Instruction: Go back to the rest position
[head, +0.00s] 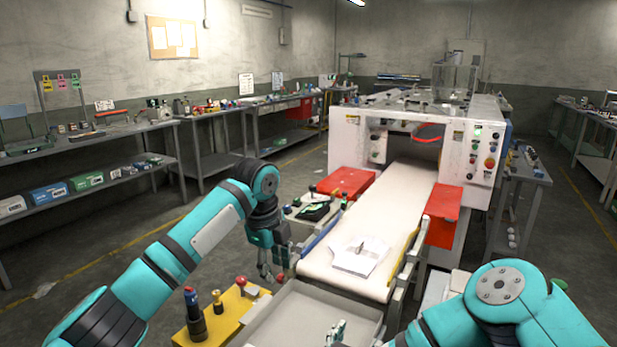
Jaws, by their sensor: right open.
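My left gripper (273,272) hangs with its fingers pointing down, left of the conveyor's near end. Its fingers are small and dark here, and I cannot tell how far apart they are; no object shows clearly in it. My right gripper (337,334) is open, low at the bottom edge over the grey tray (290,310), and partly cut off by the frame. A white, flat, glove-like film piece (350,262) lies on the white conveyor belt (393,205), apart from both grippers.
The white machine (345,140) stands at the belt's far end, with red panels (443,215) beside the belt. A yellow block with knobs (232,315) stands left of the tray. Workbenches (95,140) line the left wall. The floor between is open.

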